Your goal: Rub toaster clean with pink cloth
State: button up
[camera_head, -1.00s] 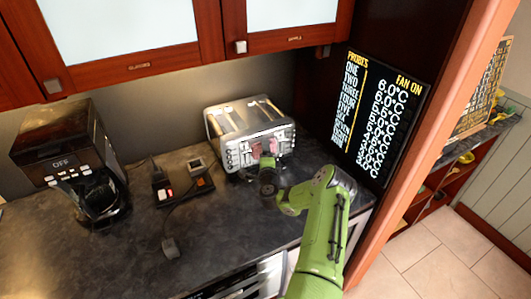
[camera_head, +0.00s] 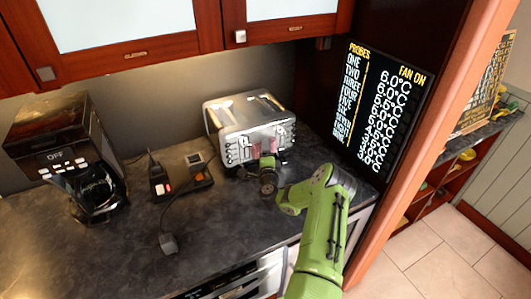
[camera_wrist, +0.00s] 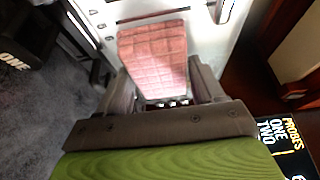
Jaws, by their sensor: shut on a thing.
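The toaster (camera_head: 247,122) is a silver, boxy appliance with slots on top, standing at the back of the dark counter. Its front face (camera_wrist: 215,42) fills the upper part of the wrist view. The pink cloth (camera_wrist: 153,55) is a folded, checked pad between my gripper's fingers; a small part of it (camera_head: 264,148) shows in the head view. My gripper (camera_wrist: 160,90) is shut on the cloth, right in front of the toaster's front. The cloth looks to be against or very near that face; I cannot tell whether it touches.
A coffee maker (camera_head: 68,150) stands at the left of the counter. A small black device (camera_head: 181,180) with a cable lies between it and the toaster. Upper cabinets (camera_head: 130,30) hang above. A black display board (camera_head: 380,105) is at the right. The front-left counter (camera_head: 100,255) is clear.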

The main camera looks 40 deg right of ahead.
aim_at(264, 136)
jog(key=shift+f, duration=0.15)
jog(key=shift+r+p, duration=0.65)
jog(key=shift+r, duration=0.2)
jog(key=shift+r+p, duration=0.7)
jog(key=shift+r, duration=0.1)
jog(key=shift+r+p, duration=0.5)
jog(key=shift+r, duration=0.25)
jog(key=shift+a+f, duration=0.1)
jog(key=shift+f+b, duration=0.8)
jog(key=shift+f, duration=0.05)
